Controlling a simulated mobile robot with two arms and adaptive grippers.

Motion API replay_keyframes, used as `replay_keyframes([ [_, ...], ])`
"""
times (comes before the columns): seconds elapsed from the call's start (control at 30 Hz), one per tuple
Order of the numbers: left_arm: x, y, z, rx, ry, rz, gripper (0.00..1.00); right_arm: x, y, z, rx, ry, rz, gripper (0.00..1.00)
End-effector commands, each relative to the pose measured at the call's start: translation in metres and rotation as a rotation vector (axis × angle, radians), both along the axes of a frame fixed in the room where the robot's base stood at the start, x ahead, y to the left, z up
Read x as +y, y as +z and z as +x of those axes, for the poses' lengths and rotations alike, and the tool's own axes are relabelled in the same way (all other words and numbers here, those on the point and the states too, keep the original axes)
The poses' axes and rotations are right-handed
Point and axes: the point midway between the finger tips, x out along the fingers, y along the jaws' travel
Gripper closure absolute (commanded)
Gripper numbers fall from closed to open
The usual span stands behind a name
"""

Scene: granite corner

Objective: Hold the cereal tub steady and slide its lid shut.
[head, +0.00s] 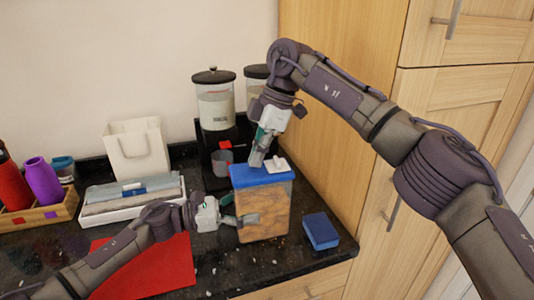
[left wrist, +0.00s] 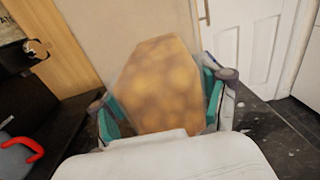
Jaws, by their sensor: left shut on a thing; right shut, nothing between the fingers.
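The cereal tub (head: 264,212) stands upright on the counter, clear-walled with golden-brown contents and a blue lid (head: 258,178). A white piece (head: 277,164) sits on top of the lid toward the right. My left gripper (head: 240,220) is shut on the tub low on its body, from the left. In the left wrist view the tub (left wrist: 160,88) fills the space between the green-padded fingers (left wrist: 160,105). My right gripper (head: 256,160) is shut and empty, pointing down at the lid, left of the white piece. Whether its tips touch the lid I cannot tell.
A blue box (head: 320,231) lies right of the tub. A red mat (head: 150,266) lies left, partly under my left arm. Behind are a grey cup (head: 222,162), lidded canisters (head: 214,100), a white bag (head: 138,150) and a tray of cloths (head: 132,198). A wooden cabinet borders the right.

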Motion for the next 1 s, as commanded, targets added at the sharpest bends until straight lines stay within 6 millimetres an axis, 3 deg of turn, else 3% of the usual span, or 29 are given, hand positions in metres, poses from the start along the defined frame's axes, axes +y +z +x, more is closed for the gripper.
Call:
replay_keyframes([
  [0.2,0.0,-0.001,0.001,0.0,0.002,0.002,0.84,-0.013,0.05,0.004,-0.004,-0.004,0.002,1.0],
  [0.4,0.0,-0.001,0.0,0.0,0.001,0.002,0.84,-0.023,0.082,0.006,0.0,-0.001,0.001,1.0],
  [0.6,-0.001,-0.001,0.0,0.0,0.0,0.002,0.84,-0.028,0.094,0.007,0.0,0.001,0.002,1.0],
  [1.0,-0.001,-0.001,-0.001,0.0,-0.001,0.002,0.84,-0.029,0.095,0.007,0.001,0.002,0.002,1.0],
])
